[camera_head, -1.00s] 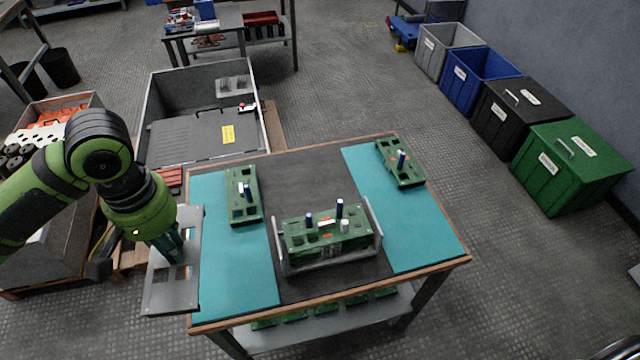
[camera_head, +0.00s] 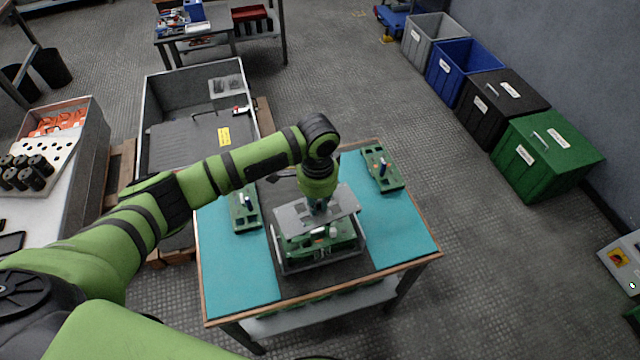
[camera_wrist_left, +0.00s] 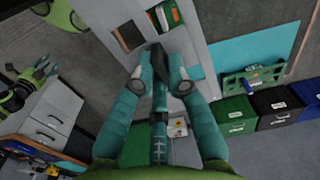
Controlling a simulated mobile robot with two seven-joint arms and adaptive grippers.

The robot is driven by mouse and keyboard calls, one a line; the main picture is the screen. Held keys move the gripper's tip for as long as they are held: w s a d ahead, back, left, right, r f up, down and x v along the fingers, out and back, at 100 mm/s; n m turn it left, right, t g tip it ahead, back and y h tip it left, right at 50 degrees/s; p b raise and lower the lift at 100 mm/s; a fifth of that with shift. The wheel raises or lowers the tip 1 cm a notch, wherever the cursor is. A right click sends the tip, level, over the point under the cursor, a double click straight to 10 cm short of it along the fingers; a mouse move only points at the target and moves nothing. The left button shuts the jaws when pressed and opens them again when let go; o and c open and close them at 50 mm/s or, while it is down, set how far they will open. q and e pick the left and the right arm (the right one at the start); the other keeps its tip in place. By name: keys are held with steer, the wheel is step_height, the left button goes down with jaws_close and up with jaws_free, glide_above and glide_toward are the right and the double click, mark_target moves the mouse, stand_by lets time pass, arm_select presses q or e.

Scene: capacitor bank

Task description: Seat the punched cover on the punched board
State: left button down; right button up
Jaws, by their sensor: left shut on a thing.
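The punched cover (camera_head: 343,199) is a flat grey plate with cut-outs. My left gripper (camera_head: 318,207) is shut on it and holds it over the punched board (camera_head: 335,243). The cover hides the far part of the green board, which sits in a grey cradle (camera_head: 283,266). A light post shows near the cover's front edge; whether they touch I cannot tell. In the left wrist view the fingers (camera_wrist_left: 161,75) grip the cover (camera_wrist_left: 198,45), and a green board shows through its openings. My right gripper (camera_wrist_left: 43,72) seems to show small at the left there, its jaws unclear.
Other green boards with posts lie on the left mat (camera_head: 243,208) and the right mat (camera_head: 381,166). The teal mats have free room towards the table's front. A grey bin (camera_head: 170,130) stands beyond the table, and several lidded or open boxes stand at the right.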

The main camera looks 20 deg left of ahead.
arm_select(q)
steer(key=shift+f+m+p, duration=0.35)
steer(key=shift+m+p, duration=0.05)
steer(key=shift+m, duration=0.3)
steer(key=shift+f, duration=0.2)
steer(key=shift+f+b, duration=0.7)
steer(key=shift+b, duration=0.2)
step_height(320, 180, down, 5)
steer(key=b, duration=0.6)
steer(key=shift+w, duration=0.1)
arm_select(e)
steer(key=f, duration=0.5)
steer(key=shift+w+d+f, duration=0.2)
steer(key=shift+d+f, duration=0.05)
steer(key=shift+f, duration=0.15)
arm_select(q)
steer(key=shift+r, duration=0.1)
arm_select(e)
steer(key=shift+a+r, duration=0.1)
steer(key=shift+r, duration=0.1)
arm_select(q)
steer(key=shift+p, duration=0.35)
arm_select(e)
steer(key=shift+r, duration=0.3)
arm_select(q)
steer(key=shift+p, duration=0.55)
arm_select(e)
steer(key=shift+r, duration=0.4)
